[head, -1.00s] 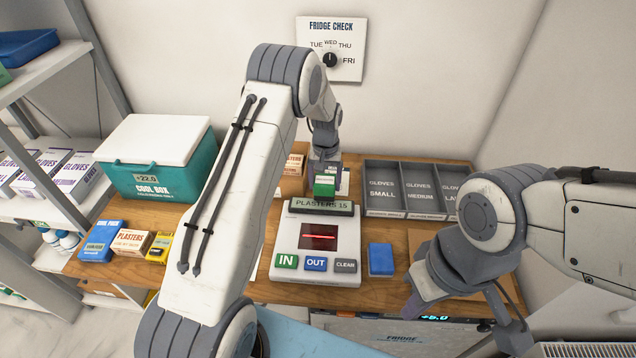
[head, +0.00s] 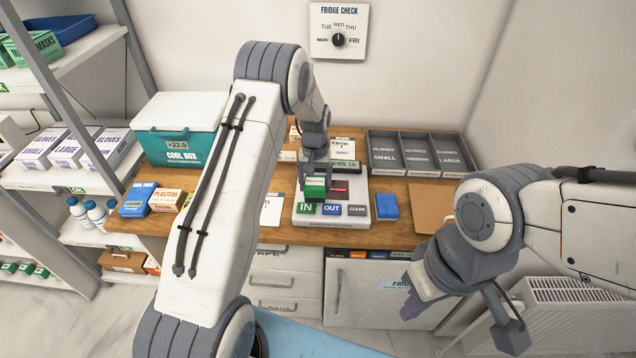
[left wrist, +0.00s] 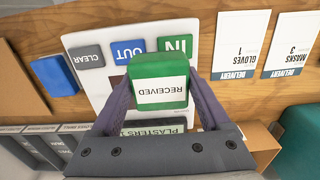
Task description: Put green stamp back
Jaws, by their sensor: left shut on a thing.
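The green stamp (head: 315,187) is held in my left gripper (head: 314,190), over the front left part of the white scanner (head: 357,221), near its IN button. In the left wrist view the green stamp (left wrist: 159,80) sits between the two fingers, with a white label reading RECEIVED. I cannot tell how far it is above the scanner. A blue block (head: 385,207) lies on the desk just right of the scanner; it also shows in the left wrist view (left wrist: 55,75). My right gripper (head: 412,302) hangs in front of the desk; its opening is unclear.
Grey glove bins (head: 418,150) stand at the back right. The cool box (head: 170,148), a cool pack box (head: 137,200) and a plasters box (head: 164,201) are at the left. Delivery cards (left wrist: 240,45) lie beside the scanner. A brown mat (head: 430,208) is at the right.

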